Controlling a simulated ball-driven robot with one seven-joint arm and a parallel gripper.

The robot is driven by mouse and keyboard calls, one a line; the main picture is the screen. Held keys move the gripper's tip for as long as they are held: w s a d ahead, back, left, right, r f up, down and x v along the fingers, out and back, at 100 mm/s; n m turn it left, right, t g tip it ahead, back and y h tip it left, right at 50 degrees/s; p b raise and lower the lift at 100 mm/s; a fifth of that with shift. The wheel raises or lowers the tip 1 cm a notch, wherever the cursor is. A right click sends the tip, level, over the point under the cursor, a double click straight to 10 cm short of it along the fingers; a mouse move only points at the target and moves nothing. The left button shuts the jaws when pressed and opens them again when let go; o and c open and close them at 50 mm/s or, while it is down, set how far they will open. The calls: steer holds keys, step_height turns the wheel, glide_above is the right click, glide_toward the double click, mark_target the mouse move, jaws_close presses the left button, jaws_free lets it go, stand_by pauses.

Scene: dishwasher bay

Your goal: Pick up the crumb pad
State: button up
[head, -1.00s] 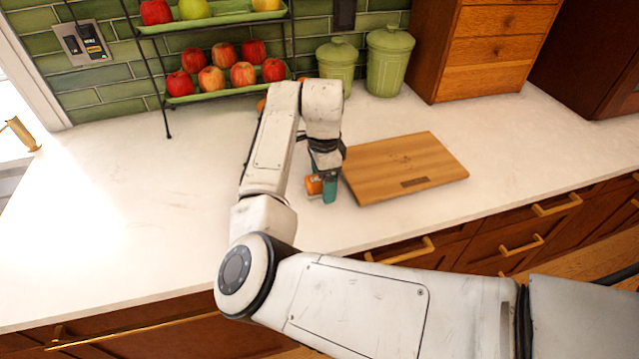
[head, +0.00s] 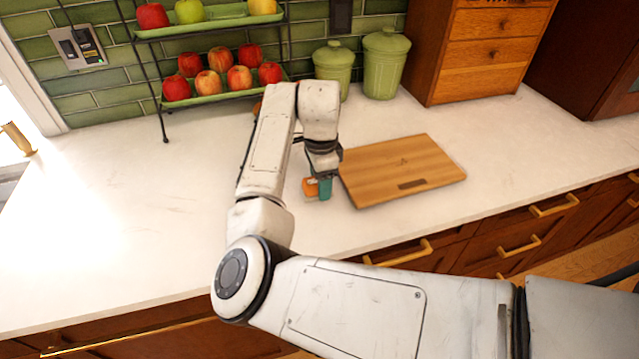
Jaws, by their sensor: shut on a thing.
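My gripper (head: 320,184) points down over the white counter, just left of the wooden board, and is shut on a small orange block, which I take to be the crumb pad (head: 311,188). A teal piece (head: 326,188) sits against the block's right side; I cannot tell whether it is a finger or part of the pad. The pad is close above the counter or touching it; the gap is too small to tell. The wrist hides the upper part of the grip.
The wooden board (head: 403,166) lies flat right of my gripper. A wire rack with green apple trays (head: 215,96) and two green canisters (head: 384,62) stand behind. A wooden drawer box (head: 483,50) is at the back right. The counter (head: 130,200) is bare at left.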

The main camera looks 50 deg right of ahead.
steer(key=shift+r, duration=0.3)
step_height(320, 180, up, 2)
steer(key=shift+s+r+b, duration=0.1)
steer(key=shift+r+b, duration=0.1)
steer(key=shift+b, duration=0.25)
steer(key=s+a+r, duration=0.3)
steer(key=s+r, duration=0.6)
steer(key=s, duration=0.4)
steer(key=shift+s+r, duration=0.25)
steer(key=shift+r, duration=0.1)
